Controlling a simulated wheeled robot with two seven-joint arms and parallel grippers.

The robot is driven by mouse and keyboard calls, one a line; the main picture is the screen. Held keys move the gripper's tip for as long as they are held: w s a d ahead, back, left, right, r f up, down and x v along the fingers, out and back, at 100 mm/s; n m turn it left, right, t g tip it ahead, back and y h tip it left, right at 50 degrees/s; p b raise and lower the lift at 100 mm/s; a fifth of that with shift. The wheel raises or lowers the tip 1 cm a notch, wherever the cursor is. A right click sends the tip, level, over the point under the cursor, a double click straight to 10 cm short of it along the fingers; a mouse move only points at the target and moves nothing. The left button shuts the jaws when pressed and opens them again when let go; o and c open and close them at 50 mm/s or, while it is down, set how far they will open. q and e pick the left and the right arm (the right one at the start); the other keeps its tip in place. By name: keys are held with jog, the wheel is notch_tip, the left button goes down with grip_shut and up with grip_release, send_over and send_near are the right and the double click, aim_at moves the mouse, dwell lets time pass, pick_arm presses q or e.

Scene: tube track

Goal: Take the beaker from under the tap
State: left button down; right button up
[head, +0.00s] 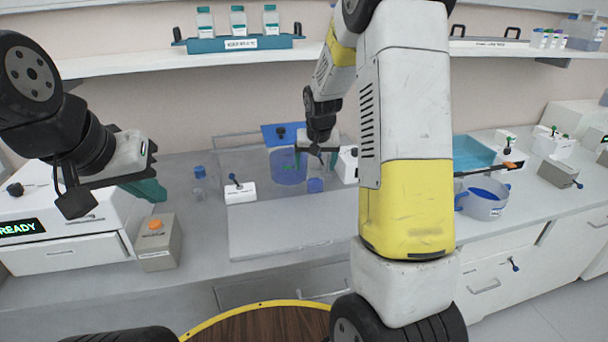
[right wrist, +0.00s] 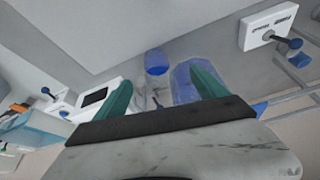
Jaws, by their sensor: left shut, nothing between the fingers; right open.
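A small blue beaker (head: 315,185) stands on the bench in front of a larger see-through blue vessel (head: 288,167). The tap itself is too small to make out. My right gripper (head: 322,150) is above and behind the beaker, open and empty. In the right wrist view the beaker (right wrist: 156,62) shows beyond the gap between the teal fingers of my right gripper (right wrist: 160,85), apart from both. The large vessel (right wrist: 184,88) is partly behind the right-hand finger. My left gripper (head: 148,190) is shut and empty at the left, far from the beaker.
White boxes with knobs (head: 240,192) (head: 347,165) stand on both sides of the beaker. A grey box with an orange button (head: 155,243) is below my left gripper. A shelf (head: 200,62) runs above. The bench front (head: 300,225) is clear.

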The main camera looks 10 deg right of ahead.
aim_at(316, 175)
jog(key=x, duration=0.7)
jog(key=w+d+x, duration=0.1)
jog(key=x, duration=0.2)
jog(key=shift+r, duration=0.1)
jog(key=c, duration=1.5)
jog(key=shift+o, duration=0.2)
jog(key=shift+r, duration=0.1)
